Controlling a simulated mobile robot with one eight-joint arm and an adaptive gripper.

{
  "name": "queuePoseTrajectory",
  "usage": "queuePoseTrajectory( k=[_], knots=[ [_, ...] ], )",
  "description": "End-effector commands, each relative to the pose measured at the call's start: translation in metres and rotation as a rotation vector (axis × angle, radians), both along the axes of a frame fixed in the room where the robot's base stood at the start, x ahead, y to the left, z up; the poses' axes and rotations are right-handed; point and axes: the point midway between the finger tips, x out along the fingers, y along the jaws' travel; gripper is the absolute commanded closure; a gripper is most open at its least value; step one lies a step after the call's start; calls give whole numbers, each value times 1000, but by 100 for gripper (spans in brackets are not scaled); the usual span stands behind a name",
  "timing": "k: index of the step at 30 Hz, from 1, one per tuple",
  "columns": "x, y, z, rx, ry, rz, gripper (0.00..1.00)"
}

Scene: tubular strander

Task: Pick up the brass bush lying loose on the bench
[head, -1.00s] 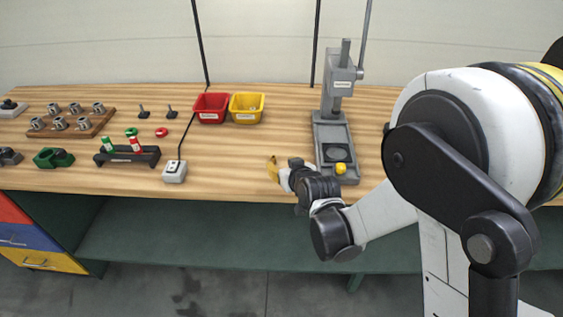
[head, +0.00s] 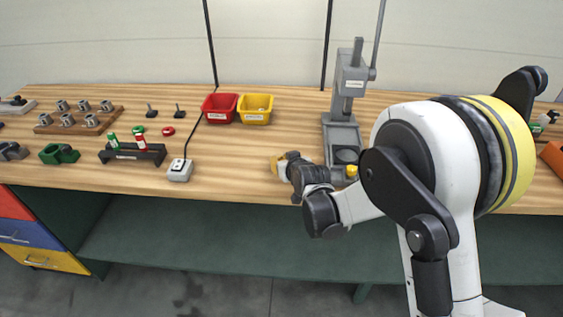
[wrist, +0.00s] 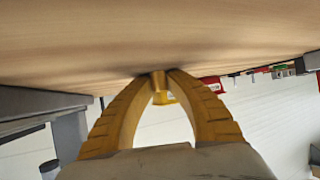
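In the wrist view my gripper (wrist: 159,78) has its two yellow fingers drawn together at the tips. A small brass-coloured piece, the brass bush (wrist: 158,83), shows between the fingertips, held by them. The tips are close to the wooden bench top (wrist: 80,45); I cannot tell whether the bush touches it. In the head view my gripper (head: 277,165) is low over the front part of the bench, left of the grey press. The bush is not visible in the head view, hidden by the gripper or too small.
The grey press (head: 341,135) with a yellow piece at its base stands just right of my gripper. A red bin (head: 219,108) and a yellow bin (head: 254,109) stand behind. A grey switch box (head: 179,170) is to the left. Bench between it and my gripper is clear.

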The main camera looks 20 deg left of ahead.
Motion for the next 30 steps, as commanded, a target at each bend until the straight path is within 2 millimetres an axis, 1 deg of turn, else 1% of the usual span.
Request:
queuePoseTrajectory(
  k=[13,17,20,23,25,30],
  knots=[
    [0,0,0,0,0,0,100],
    [0,0,5,0,0,0,100],
    [0,0,15,0,0,0,100],
    [0,0,32,0,0,0,100],
    [0,0,46,0,0,0,100],
    [-20,-34,68,1,0,-3,100]
  ],
)
